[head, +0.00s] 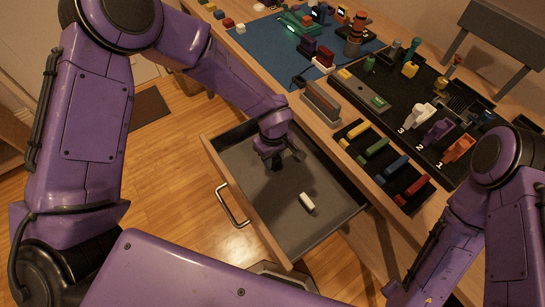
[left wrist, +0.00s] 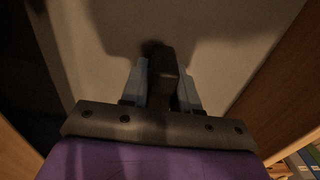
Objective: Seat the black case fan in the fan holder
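My left gripper (head: 277,158) points down into the open drawer. In the left wrist view its two grey fingers (left wrist: 161,88) stand on either side of a dark, narrow block-like object (left wrist: 163,75) and appear shut on it. This object may be the black case fan seen edge-on, but it is too dark to be sure. In the head view only a small dark part of it (head: 277,166) shows below the fingers, close to the drawer floor. I cannot pick out the fan holder with certainty. My right arm is at the right, and its gripper does not show clearly.
The grey-floored drawer (head: 262,217) also holds a small white block (head: 307,202). The table behind carries a blue mat (head: 262,47), a black tray (head: 399,122) with several parts, and several coloured bars near its front edge. Drawer walls surround the left gripper.

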